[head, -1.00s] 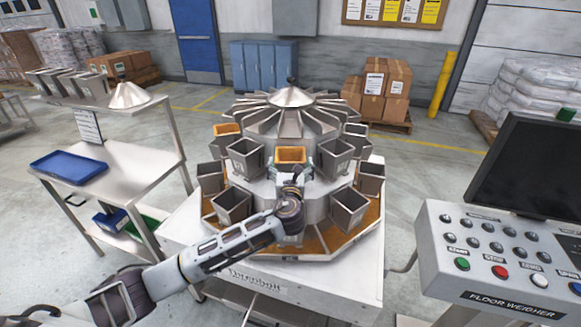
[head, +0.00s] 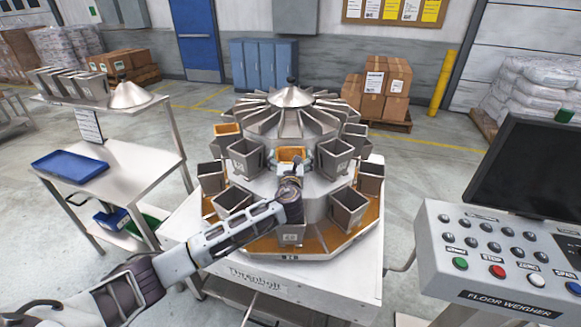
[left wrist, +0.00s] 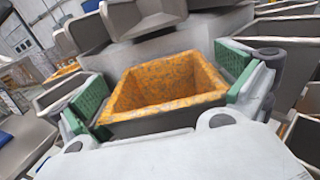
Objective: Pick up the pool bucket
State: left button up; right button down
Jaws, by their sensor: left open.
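The pool bucket (head: 291,154) is a steel bucket with a worn orange inside, at the front middle of the weigher's upper ring. In the left wrist view the bucket (left wrist: 165,88) fills the middle, and its inside looks empty. My left gripper (head: 291,166) is open in front of it. Its green-padded fingers (left wrist: 168,94) stand on either side of the bucket, and I cannot tell whether the pads touch the walls. My arm hides the bucket's lower part in the head view. My right gripper is not in view.
Neighbouring steel buckets (head: 246,158) and (head: 335,157) stand close on both sides, with lower buckets (head: 349,208) below. A steel cone with chutes (head: 290,97) rises behind. A control panel (head: 495,262) is at right, a side table with a blue tray (head: 70,166) at left.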

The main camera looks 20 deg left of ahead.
pick_arm(q)
jog(key=c, duration=1)
jog(key=shift+r, duration=0.1)
jog(key=shift+c, duration=0.2)
jog(key=r+b+v, duration=0.1)
jog(key=b+v, duration=0.1)
jog(key=v, duration=1.6)
jog(key=shift+r, duration=0.35)
